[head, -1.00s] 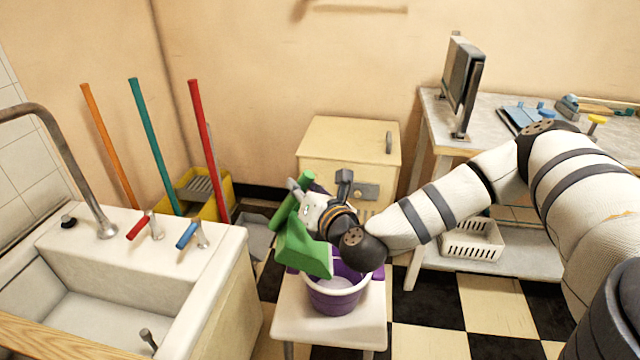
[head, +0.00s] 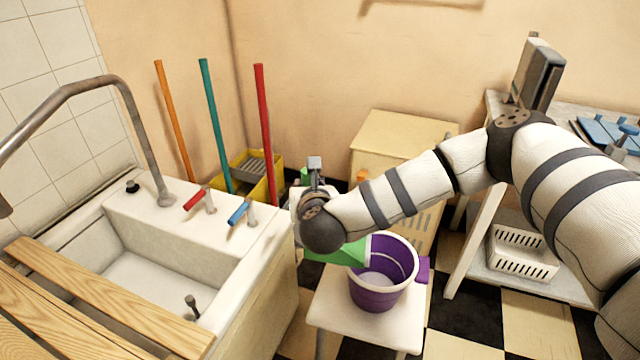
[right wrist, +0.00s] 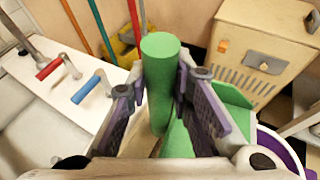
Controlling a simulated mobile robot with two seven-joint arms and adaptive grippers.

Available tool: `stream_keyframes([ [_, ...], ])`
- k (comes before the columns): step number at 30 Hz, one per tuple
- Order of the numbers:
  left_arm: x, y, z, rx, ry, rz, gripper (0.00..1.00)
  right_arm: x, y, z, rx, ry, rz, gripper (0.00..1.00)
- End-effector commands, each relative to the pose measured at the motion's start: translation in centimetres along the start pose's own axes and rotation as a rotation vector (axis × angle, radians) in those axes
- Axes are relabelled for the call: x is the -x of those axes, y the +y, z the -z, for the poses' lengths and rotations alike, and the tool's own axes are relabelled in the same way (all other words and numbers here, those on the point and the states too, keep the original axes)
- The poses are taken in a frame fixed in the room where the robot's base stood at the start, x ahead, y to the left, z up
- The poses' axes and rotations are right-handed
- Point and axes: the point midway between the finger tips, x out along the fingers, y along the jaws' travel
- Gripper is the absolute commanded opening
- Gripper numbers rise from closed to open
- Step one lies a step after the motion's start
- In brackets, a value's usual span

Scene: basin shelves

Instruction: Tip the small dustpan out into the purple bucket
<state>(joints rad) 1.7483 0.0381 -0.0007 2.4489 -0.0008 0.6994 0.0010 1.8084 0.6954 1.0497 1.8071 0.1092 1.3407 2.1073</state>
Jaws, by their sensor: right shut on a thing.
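The small green dustpan shows in the head view (head: 348,252), partly hidden behind my right wrist, its pan edge at the left rim of the purple bucket (head: 392,292). My right gripper (right wrist: 160,105) is shut on the dustpan's thick green handle (right wrist: 160,62) in the right wrist view. In the head view the gripper is mostly hidden behind the wrist. The bucket stands upright on a white stool, and its visible inside shows a pale bottom. Whether anything lies in the dustpan cannot be seen. My left gripper is not in view.
The white stool (head: 335,310) stands between the sink (head: 240,265) at left and a shelf table at right. A cream cabinet (head: 412,135) is behind. Several coloured poles (head: 265,130) lean at the wall by a yellow mop bucket (head: 245,180).

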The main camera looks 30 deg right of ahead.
Motion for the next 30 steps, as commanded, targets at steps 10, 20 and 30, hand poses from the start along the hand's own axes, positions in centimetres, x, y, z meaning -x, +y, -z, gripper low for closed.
stream_keyframes([
  [10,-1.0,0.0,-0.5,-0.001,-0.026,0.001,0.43,-1.4,3.1,1.0,0.161,0.057,0.065,0.00],
  [20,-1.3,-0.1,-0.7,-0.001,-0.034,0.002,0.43,-1.8,4.1,1.1,0.228,0.080,0.093,0.00],
  [30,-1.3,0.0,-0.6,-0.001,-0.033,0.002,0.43,-1.8,4.1,1.0,0.227,0.080,0.093,0.00],
])
